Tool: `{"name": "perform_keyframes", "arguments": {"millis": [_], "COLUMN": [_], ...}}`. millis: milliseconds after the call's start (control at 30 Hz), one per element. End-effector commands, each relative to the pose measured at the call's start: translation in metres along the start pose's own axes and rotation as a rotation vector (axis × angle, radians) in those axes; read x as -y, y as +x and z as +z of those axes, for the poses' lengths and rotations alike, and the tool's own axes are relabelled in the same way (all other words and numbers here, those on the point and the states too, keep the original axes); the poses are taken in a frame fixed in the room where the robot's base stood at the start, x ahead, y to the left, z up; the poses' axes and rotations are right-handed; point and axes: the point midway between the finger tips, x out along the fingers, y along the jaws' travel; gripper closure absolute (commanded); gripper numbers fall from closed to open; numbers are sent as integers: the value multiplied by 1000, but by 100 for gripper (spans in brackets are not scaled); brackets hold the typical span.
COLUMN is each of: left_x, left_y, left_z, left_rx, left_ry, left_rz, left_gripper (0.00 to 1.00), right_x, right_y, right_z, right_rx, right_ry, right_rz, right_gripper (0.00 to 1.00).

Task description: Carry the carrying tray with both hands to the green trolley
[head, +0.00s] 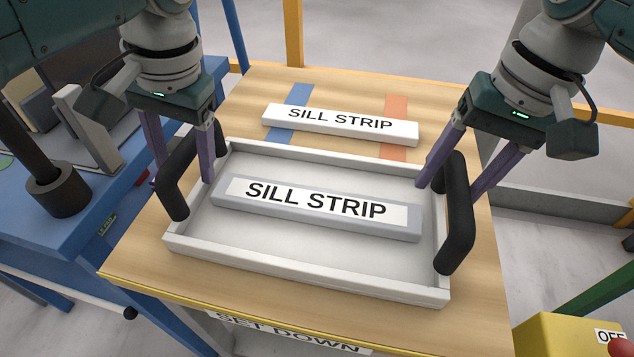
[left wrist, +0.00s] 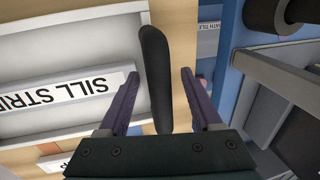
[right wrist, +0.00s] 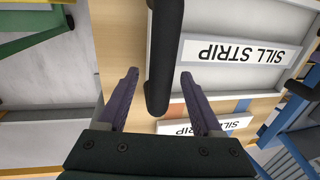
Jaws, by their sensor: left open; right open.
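The carrying tray (head: 300,272) is a white shallow tray with a black handle at each end, resting on a wooden table. A grey sill strip (head: 316,208) lies inside it. My left gripper (head: 182,178) is open with its fingers on either side of the left handle (head: 172,190), which also stands between the fingers in the left wrist view (left wrist: 155,75). My right gripper (head: 448,190) is open with its fingers on either side of the right handle (head: 458,225), also seen between them in the right wrist view (right wrist: 163,50). Neither gripper is closed on a handle.
A white sill strip (head: 340,123) lies behind the tray across blue (head: 290,98) and orange (head: 396,108) bands on the wooden table (head: 480,310). A blue bench (head: 95,215) stands close on the left. A yellow box with a red button (head: 560,335) is at the lower right.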

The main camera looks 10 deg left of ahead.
Motion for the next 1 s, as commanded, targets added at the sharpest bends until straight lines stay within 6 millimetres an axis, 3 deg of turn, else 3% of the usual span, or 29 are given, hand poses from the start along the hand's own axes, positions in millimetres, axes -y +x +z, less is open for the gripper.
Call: {"name": "perform_keyframes", "arguments": {"millis": [233,800,1000], "left_x": [0,0,0], "left_y": [0,0,0], "left_z": [0,0,0], "left_rx": [-1,0,0], "left_ry": [0,0,0], "left_rz": [0,0,0], "left_gripper": [35,99,100], "right_x": [0,0,0], "right_y": [0,0,0], "right_z": [0,0,0], "right_rx": [-1,-1,-1], "right_ry": [-1,0,0], "right_rz": [0,0,0], "right_gripper": [34,98,100]}}
